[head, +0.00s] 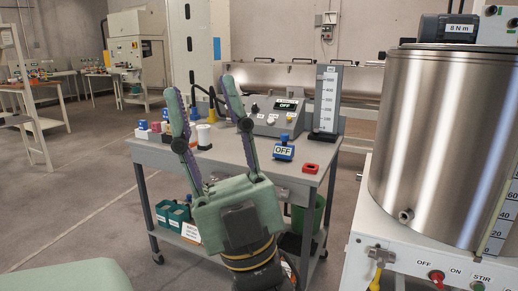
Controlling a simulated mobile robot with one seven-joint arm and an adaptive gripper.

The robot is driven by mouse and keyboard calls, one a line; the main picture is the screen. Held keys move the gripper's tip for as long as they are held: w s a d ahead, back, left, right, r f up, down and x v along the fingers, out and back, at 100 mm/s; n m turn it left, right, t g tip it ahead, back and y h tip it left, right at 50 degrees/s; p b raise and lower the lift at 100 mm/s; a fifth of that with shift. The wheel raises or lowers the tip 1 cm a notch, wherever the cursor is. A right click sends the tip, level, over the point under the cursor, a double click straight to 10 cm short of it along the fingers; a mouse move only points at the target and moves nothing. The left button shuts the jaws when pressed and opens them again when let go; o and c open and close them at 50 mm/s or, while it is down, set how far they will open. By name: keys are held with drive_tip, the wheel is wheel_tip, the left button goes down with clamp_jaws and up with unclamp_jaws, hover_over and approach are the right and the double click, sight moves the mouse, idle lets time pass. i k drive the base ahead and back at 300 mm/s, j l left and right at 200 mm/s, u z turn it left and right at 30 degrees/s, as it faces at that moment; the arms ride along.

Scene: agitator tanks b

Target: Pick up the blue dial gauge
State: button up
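On the grey cart (225,158) are a control box (271,122), a white scale panel (328,98), a red block (310,168) near the gauge, and small coloured containers (160,128) at left. A large steel tank (435,140) stands at right. Open floor lies left.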

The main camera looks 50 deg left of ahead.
sight(283, 152)
drive_tip(key=u, duration=1.35)
